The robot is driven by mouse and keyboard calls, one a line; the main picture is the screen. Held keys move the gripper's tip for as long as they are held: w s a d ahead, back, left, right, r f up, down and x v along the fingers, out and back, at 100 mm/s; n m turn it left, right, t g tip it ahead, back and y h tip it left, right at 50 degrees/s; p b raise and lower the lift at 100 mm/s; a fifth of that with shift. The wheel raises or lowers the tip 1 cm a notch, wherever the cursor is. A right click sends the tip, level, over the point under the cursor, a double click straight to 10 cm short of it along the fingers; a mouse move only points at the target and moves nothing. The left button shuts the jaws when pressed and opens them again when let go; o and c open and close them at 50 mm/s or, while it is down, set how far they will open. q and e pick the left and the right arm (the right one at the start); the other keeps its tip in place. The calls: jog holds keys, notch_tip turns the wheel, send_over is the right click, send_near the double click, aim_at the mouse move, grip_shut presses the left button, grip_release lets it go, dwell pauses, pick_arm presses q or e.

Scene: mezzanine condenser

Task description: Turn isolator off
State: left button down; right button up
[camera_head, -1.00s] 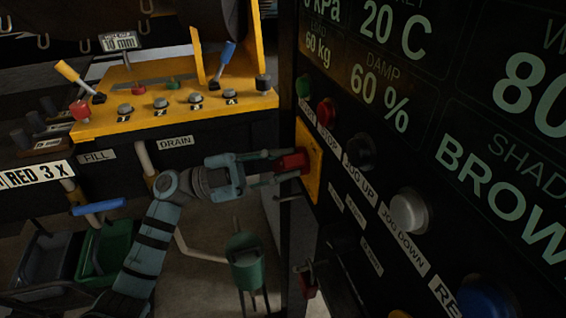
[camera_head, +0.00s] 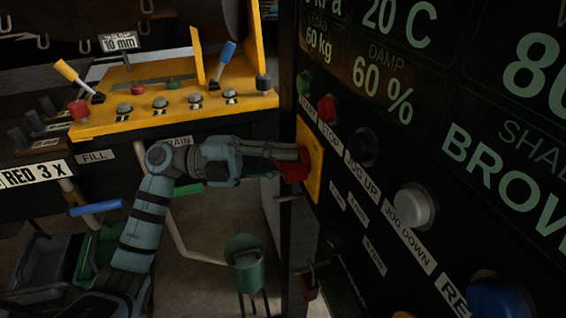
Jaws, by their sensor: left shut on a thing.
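The isolator is a red rotary handle (camera_head: 292,172) on a yellow plate (camera_head: 315,160), on the left part of the dark control panel. My left gripper (camera_head: 290,160) reaches in from the left, level with the handle. Its fingers are shut on the red handle and cover part of it. The handle's exact angle is hard to tell behind the fingers. My right gripper is not in view.
The panel carries a green button (camera_head: 303,84), a red button (camera_head: 327,109), a black button (camera_head: 364,146), a white button (camera_head: 413,205) and a blue button (camera_head: 499,298). A yellow console (camera_head: 180,118) with levers stands behind my arm. A green bin (camera_head: 247,262) stands below.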

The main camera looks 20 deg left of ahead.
pick_arm(q)
jog(key=m+y+b, duration=0.1)
jog(key=m+y, duration=0.1)
jog(key=m, duration=0.3)
jog(key=shift+r, duration=0.1)
jog(key=m+y+b, duration=0.1)
jog(key=m+y, duration=0.1)
jog(key=m, duration=0.2)
jog(key=shift+s+r+t, duration=0.1)
jog(key=shift+r+t, duration=0.05)
jog(key=shift+t, duration=0.25)
dwell(0.3)
jog(key=c, duration=1.4)
grip_release()
jog(key=shift+c, duration=0.2)
